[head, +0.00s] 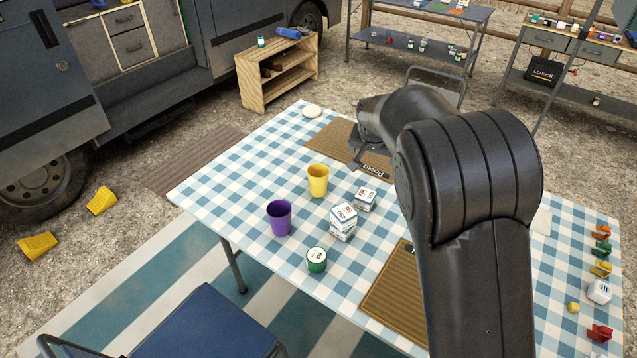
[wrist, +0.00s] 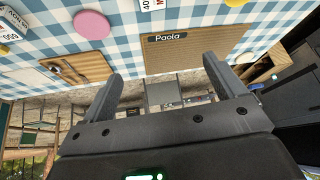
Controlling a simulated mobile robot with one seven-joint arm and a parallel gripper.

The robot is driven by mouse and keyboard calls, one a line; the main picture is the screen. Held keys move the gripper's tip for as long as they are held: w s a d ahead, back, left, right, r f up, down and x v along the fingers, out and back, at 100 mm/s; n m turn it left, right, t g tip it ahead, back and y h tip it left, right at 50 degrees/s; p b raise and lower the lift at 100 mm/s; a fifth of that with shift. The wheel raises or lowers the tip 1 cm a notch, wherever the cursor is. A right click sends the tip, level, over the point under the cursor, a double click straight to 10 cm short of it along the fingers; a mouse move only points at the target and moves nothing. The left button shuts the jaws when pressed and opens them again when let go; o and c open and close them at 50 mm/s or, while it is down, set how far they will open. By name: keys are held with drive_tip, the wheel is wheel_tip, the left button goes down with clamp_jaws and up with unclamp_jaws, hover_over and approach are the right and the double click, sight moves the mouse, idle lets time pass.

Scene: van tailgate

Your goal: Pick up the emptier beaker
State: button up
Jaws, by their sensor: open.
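A yellow beaker (head: 318,180) and a purple beaker (head: 279,217) stand upright and apart on the checked table (head: 248,190), left of its middle. Their contents are too small to tell, so I cannot compare their levels. My gripper (wrist: 162,72) is open and empty in the wrist view, its two fingers wide apart. In the head view my arm reaches over the table and mostly hides the gripper, behind and to the right of the beakers. A yellow patch (wrist: 236,2) at the wrist view's top edge is too cut off to identify.
White labelled boxes (head: 343,222) stand right of the beakers, and a green-sided tub (head: 316,260) in front. A brown mat marked Paola (wrist: 200,48) lies near my gripper. A pink disc (wrist: 92,24) shows in the wrist view.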

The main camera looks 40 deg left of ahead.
drive_tip(key=n, duration=0.2)
approach(315, 182)
drive_tip(key=w+f, duration=0.2)
drive_tip(key=shift+t+y, duration=0.3)
drive_tip(key=shift+t, duration=0.1)
drive_tip(key=x, duration=0.6)
drive_tip(key=shift+s+a, duration=0.1)
drive_tip(key=shift+a, duration=0.1)
drive_tip(key=shift+w+x, duration=0.2)
drive_tip(key=shift+x, duration=2.25)
drive_tip(key=shift+r, duration=0.1)
drive_tip(key=c, duration=1.1)
